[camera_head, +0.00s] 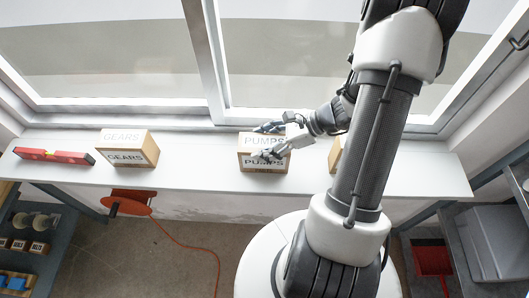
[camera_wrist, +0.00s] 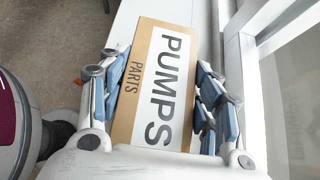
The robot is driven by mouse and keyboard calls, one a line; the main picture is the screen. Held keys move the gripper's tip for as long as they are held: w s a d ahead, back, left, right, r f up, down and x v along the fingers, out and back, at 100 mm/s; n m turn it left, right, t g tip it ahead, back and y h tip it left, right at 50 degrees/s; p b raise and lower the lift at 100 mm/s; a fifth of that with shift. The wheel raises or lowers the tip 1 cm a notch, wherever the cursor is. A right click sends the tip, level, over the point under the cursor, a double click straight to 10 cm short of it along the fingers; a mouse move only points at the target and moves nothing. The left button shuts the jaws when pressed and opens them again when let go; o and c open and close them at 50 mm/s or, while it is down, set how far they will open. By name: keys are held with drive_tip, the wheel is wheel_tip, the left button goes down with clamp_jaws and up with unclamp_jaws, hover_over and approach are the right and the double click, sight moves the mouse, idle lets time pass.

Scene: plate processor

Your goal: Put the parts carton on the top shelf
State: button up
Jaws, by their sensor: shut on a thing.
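The parts carton (camera_head: 262,163) is a brown box with a white label reading PUMPS. My gripper (camera_head: 268,141) reaches in from the right and is shut on the carton, with one finger on the near side and one on the far side. In the wrist view my gripper (camera_wrist: 160,95) has blue pads along both sides of the carton. No top shelf can be made out for certain.
A GEARS carton (camera_head: 128,150) and a red level (camera_head: 54,156) stand on the white table (camera_head: 200,178) to the left. Another carton (camera_head: 335,155) is partly hidden behind my arm. A dark shelf rack (camera_head: 58,235) with small boxes stands at lower left. A grey bin (camera_head: 497,240) is at lower right.

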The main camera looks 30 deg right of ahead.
clamp_jaws()
idle(0.3)
drive_tip(key=shift+r, duration=0.1)
wheel_tip(320, 180, up, 20)
drive_tip(key=p, duration=0.5)
